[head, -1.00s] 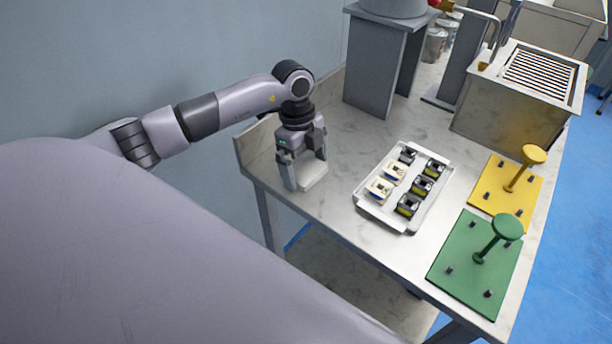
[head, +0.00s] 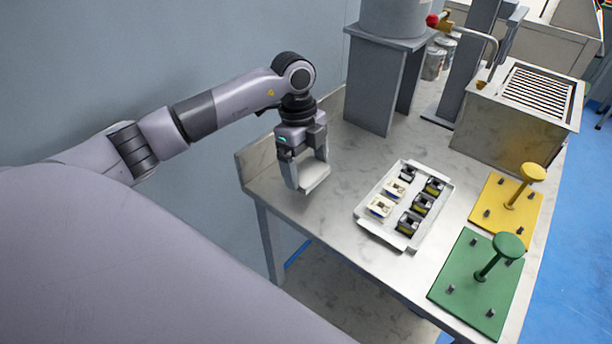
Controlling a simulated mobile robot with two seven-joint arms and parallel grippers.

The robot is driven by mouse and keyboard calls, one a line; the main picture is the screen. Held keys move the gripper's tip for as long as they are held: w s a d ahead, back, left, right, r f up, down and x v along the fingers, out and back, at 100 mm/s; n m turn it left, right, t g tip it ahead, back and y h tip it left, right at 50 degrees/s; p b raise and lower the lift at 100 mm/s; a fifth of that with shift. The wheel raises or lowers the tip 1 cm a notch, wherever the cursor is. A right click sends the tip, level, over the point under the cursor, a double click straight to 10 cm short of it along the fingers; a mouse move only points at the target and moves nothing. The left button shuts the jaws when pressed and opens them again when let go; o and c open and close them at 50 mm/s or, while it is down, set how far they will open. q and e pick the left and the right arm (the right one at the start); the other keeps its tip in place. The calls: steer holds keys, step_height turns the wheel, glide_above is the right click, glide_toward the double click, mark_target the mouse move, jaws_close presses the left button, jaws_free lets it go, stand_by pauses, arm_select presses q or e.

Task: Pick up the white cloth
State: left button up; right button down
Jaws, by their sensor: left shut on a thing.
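The white cloth (head: 315,178) is a small pale folded piece at the left end of the marbled worktable (head: 345,215). My left gripper (head: 306,180) points down from above, with its fingers on either side of the cloth, and is shut on it. The cloth seems to be held slightly above the tabletop, though the gap is hard to make out. The gripper's fingers hide part of the cloth. My right gripper is not in view.
A white tray (head: 361,213) with several small coil parts stands right of the gripper. A green plate (head: 455,277) and a yellow plate (head: 483,213), each with a knobbed post, lie farther right. A grey stand (head: 372,95) and a metal box with a grille (head: 505,125) stand behind.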

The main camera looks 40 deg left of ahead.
mark_target(306, 169)
arm_select(q)
step_height(306, 169, up, 15)
stand_by(0.3)
